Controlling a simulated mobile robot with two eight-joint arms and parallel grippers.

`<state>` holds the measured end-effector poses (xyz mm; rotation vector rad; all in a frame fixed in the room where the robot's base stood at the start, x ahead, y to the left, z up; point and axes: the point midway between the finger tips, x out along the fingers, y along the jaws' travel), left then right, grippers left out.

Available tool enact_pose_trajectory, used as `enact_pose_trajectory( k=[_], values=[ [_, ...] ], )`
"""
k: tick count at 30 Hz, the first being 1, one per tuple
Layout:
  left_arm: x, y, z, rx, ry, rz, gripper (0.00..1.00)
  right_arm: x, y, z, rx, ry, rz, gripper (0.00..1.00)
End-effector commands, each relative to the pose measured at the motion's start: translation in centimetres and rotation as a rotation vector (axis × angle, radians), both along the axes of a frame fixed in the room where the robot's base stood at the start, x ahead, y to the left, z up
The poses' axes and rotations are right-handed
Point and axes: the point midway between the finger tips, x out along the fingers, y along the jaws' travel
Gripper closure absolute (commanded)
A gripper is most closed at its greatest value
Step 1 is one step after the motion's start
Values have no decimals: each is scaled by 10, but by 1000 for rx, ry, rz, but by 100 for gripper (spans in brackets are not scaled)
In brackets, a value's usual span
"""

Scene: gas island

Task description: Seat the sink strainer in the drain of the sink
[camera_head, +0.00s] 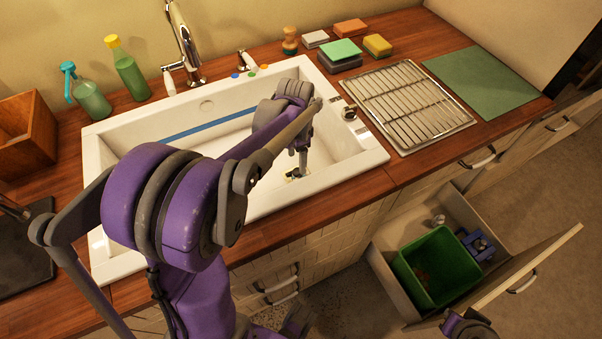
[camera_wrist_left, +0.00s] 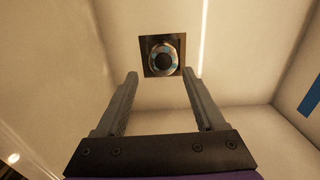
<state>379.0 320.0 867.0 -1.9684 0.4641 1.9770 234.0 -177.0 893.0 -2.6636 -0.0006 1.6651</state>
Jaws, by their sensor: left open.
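The white sink (camera_head: 110,160) is set in the wooden counter. My left arm reaches into it from above, and my left gripper (camera_head: 301,160) points down near the basin floor at the right. In the left wrist view the gripper (camera_wrist_left: 160,74) is open, with nothing between its fingers. Just past the fingertips is a dark square drain recess (camera_wrist_left: 149,69). A round metallic piece with a dark centre (camera_wrist_left: 163,58) sits within it; I cannot tell whether it is the strainer or part of the drain. My right gripper's fingers are not visible.
A small metallic item (camera_head: 349,112) rests on the sink's right rim, by a wire rack (camera_head: 408,100). The faucet (camera_head: 184,45) and bottles (camera_head: 130,75) stand behind. Sponges (camera_head: 377,45) lie at the back. Below, an open drawer holds a green bin (camera_head: 430,268).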

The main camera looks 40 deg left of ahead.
Motion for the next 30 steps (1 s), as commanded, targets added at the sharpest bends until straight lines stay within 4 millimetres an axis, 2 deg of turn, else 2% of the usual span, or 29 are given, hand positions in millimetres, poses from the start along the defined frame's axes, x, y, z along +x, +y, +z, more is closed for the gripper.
enact_pose_trajectory(
  k=[3, 8, 18, 26, 27, 30],
  values=[
    [1, 0, -17, 0, -1, 1, 29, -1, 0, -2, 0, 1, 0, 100],
    [2, 0, -28, -1, -2, 1, 29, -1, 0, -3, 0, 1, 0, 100],
    [9, 0, -72, 0, -2, 2, 29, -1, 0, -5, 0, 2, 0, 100],
    [9, 0, -76, 0, -3, 2, 29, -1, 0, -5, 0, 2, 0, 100],
    [9, 0, -76, 0, -2, 2, 31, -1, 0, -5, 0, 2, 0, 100],
    [9, 0, -76, 0, -2, 2, 49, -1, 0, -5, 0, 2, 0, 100]
  ],
)
